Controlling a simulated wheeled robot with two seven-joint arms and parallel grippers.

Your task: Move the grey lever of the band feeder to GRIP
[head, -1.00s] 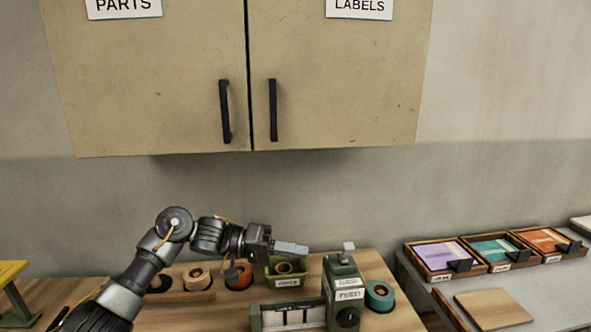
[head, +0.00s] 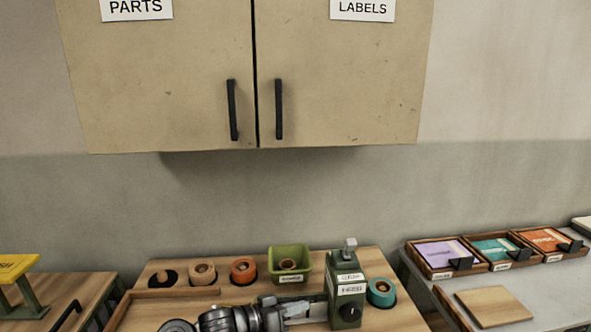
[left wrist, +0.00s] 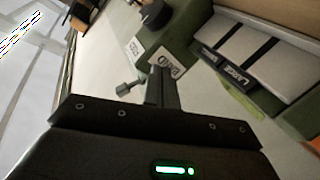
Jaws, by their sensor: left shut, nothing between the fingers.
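The green band feeder (head: 347,298) stands on the wooden bench, with two white labels and a black knob on its front. Its grey lever (head: 349,246) sticks up from the top. I cannot read clearly which setting it is at. My left gripper (head: 298,308) is shut and empty, low at the left side of the feeder. In the left wrist view the closed fingers (left wrist: 163,86) point at the feeder body (left wrist: 172,32), near its labels. A small grey knob, seemingly the lever (left wrist: 128,88), shows just left of the fingers, apparently apart from them. My right gripper is out of view.
A green bin (head: 290,250) holding a roll stands behind the feeder. An orange roll (head: 243,268), a tan roll (head: 202,272) and a black one sit to its left, a teal roll (head: 381,291) to the right. A cabinet (head: 160,80) hangs above.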

